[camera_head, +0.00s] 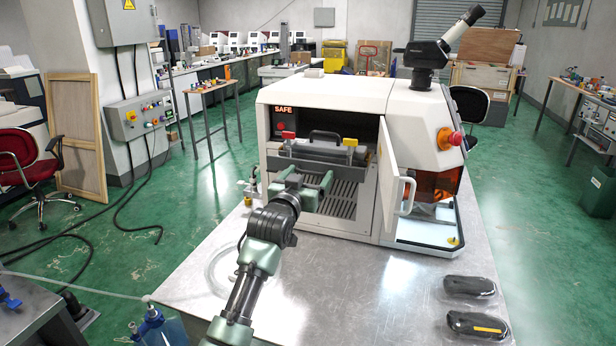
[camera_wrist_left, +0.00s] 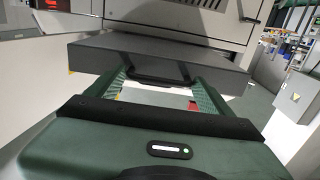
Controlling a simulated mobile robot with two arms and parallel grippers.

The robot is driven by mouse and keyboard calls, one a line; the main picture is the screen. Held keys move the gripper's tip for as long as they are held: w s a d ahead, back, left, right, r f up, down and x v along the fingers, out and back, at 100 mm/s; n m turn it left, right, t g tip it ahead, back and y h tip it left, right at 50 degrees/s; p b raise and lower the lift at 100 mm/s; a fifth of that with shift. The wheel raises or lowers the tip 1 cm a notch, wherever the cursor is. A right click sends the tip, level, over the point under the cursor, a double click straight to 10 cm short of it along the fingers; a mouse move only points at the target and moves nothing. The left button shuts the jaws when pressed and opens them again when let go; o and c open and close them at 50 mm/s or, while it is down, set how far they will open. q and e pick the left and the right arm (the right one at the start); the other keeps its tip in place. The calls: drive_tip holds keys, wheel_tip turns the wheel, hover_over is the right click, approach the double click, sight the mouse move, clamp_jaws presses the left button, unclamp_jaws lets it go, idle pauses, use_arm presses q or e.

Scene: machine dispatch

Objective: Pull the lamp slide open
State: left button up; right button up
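The lamp slide seems to be the dark grey slab (camera_head: 317,158) across the opening of the white machine (camera_head: 320,95). In the left wrist view its broad grey front (camera_wrist_left: 100,58) fills the upper middle. A black bar handle (camera_wrist_left: 160,82) is on that front. My left gripper (camera_head: 311,181) is in front of the slab, its green fingers pointing at it. In the left wrist view my left gripper (camera_wrist_left: 155,80) has its fingers wide apart, with the handle between them. I cannot tell whether a finger touches it. My right gripper is not in view.
The machine's white door (camera_head: 391,178) stands open to the right of the opening. Two dark packs (camera_head: 470,287) lie on the metal table (camera_head: 340,285) at front right. The table's middle is clear.

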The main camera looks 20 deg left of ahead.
use_arm(q)
drive_tip(key=o, duration=2)
drive_tip(key=s+b, duration=0.2)
drive_tip(key=s, duration=0.5)
drive_tip(key=shift+s+a, duration=0.15)
drive_tip(key=shift+s, duration=0.2)
